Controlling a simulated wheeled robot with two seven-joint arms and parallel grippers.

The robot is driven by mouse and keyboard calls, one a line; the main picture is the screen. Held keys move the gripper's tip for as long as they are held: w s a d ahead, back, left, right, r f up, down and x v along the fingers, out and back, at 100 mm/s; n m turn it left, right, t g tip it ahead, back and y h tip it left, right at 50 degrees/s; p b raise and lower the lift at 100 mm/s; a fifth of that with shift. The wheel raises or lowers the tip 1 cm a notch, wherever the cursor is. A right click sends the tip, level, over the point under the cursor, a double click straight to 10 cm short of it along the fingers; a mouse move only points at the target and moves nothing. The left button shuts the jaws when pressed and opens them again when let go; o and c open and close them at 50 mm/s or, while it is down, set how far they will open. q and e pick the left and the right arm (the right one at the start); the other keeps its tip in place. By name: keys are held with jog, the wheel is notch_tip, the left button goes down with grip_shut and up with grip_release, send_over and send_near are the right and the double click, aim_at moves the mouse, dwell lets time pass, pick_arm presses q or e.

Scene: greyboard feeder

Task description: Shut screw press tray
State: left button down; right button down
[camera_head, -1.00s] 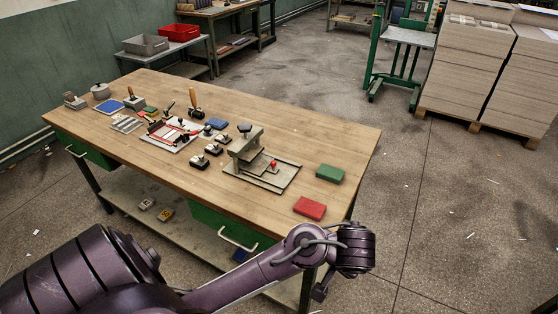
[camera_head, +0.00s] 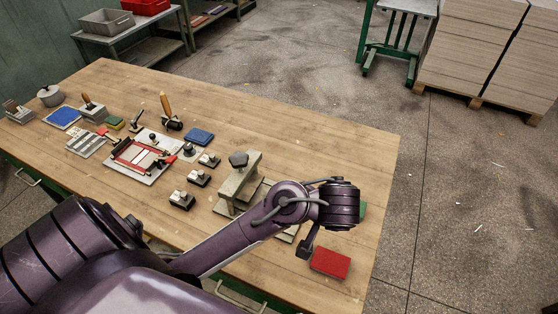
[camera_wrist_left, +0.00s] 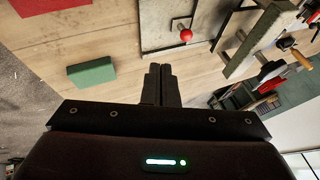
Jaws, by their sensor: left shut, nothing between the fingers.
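The grey screw press (camera_head: 240,180) stands near the right end of the wooden table, its dark screw knob on top. My left arm hides the right part of its base in the head view. The left wrist view shows the press frame (camera_wrist_left: 255,38) and a flat grey tray plate (camera_wrist_left: 160,22) with a red ball knob (camera_wrist_left: 185,35). My left gripper (camera_wrist_left: 161,70) is shut and empty, its fingertips pointing toward the plate, short of the knob. How far the tray is open is unclear. My right gripper is not in view.
A red block (camera_head: 330,262) lies near the table's right edge. A green block (camera_wrist_left: 91,73) lies beside the plate, mostly hidden by my arm in the head view. Small tools (camera_head: 182,199) and a red-framed board (camera_head: 140,158) lie left of the press. The table's far right is clear.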

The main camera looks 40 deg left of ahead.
pick_arm(q)
jog(key=x, duration=0.9)
jog(key=shift+s+f, duration=0.15)
jog(key=shift+f, duration=0.05)
jog(key=shift+s+a+p, duration=0.15)
jog(key=shift+a+p, duration=0.25)
jog(key=shift+a, duration=0.65)
jog(key=shift+s+a+f, duration=0.1)
jog(key=shift+a+f, duration=0.05)
jog(key=shift+a, duration=0.35)
jog(key=shift+a+f, duration=0.1)
jog(key=shift+a, duration=0.05)
jog(key=a, duration=0.2)
jog(key=s+a, duration=0.1)
jog(key=a, duration=0.1)
jog(key=shift+p, duration=0.4)
jog(key=shift+w+d, duration=0.1)
